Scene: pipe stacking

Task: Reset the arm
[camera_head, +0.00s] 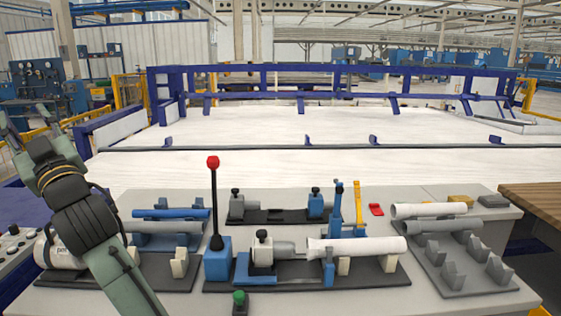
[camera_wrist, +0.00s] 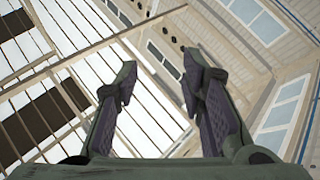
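My arm rises at the left of the head view, bent up and to the left, clear of the table. My gripper (camera_wrist: 160,75) shows in the wrist view with its two dark fingers apart and nothing between them. Behind it are only roof beams and windows, so it points upward. In the head view the gripper end (camera_head: 8,128) is small and partly cut off at the left edge.
A grey table (camera_head: 470,301) carries a white pipe (camera_head: 365,246) on the central fixture, a blue pipe (camera_head: 170,213) at left, and a rack at right with a white pipe (camera_head: 428,210) and a grey pipe (camera_head: 443,225). A red-knobbed lever (camera_head: 213,200) stands upright. A blue-railed white platform (camera_head: 300,125) lies behind.

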